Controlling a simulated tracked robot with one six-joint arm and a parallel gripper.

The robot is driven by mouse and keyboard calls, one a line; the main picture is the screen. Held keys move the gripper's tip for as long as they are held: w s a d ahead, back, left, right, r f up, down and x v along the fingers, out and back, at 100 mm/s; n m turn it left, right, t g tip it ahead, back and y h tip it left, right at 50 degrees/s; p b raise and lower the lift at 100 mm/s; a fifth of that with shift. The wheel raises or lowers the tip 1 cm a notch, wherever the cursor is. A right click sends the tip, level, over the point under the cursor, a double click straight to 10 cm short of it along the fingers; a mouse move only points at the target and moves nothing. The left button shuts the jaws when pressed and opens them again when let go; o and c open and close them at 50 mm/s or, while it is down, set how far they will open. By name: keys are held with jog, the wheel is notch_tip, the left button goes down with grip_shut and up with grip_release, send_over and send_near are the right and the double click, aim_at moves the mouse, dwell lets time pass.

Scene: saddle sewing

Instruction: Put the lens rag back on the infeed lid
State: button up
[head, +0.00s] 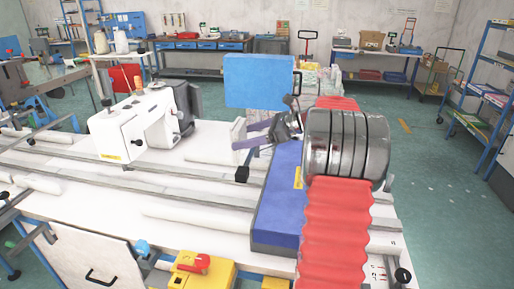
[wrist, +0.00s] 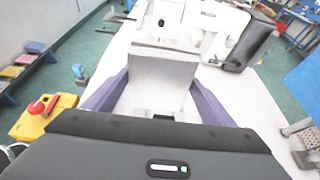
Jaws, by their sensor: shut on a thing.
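My gripper (head: 243,136) has purple fingers and is shut on a pale, whitish piece that I take for the lens rag (head: 237,128). In the wrist view the rag (wrist: 163,75) is a flat, light grey piece between the two fingers, above the white table. In the head view it is small and partly hidden by the fingers. A blue flat-topped block (head: 275,207) with a yellow label lies below and to the right of my gripper. I cannot tell for sure which surface is the infeed lid.
A white sewing machine (head: 130,128) stands left of my gripper on the white table (head: 175,228), which has long rails. An upright blue panel (head: 258,80) is behind my gripper. A yellow box with a red knob (head: 202,264) sits at the front edge. Bare table lies front left.

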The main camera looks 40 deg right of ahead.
jog(key=w+a+m+h, duration=0.1)
jog(key=w+a, duration=0.2)
jog(key=a, duration=0.3)
jog(key=w+a+t, duration=0.1)
jog(key=w+a, duration=0.3)
jog(key=a, duration=0.3)
jog(key=w+a+m+h, duration=0.1)
jog(key=w+a, duration=0.2)
jog(key=a, duration=0.3)
jog(key=s+a+f+h, duration=0.1)
jog(key=a+f, duration=0.2)
jog(key=a, duration=0.4)
jog(key=s+a+f+m+t, duration=0.1)
jog(key=s+a+f, duration=0.1)
jog(key=a, duration=0.6)
jog(key=shift+s+f+m+h, duration=0.3)
jog(key=shift+f+h, duration=0.1)
jog(key=shift+f, duration=0.25)
jog(key=shift+w, duration=0.1)
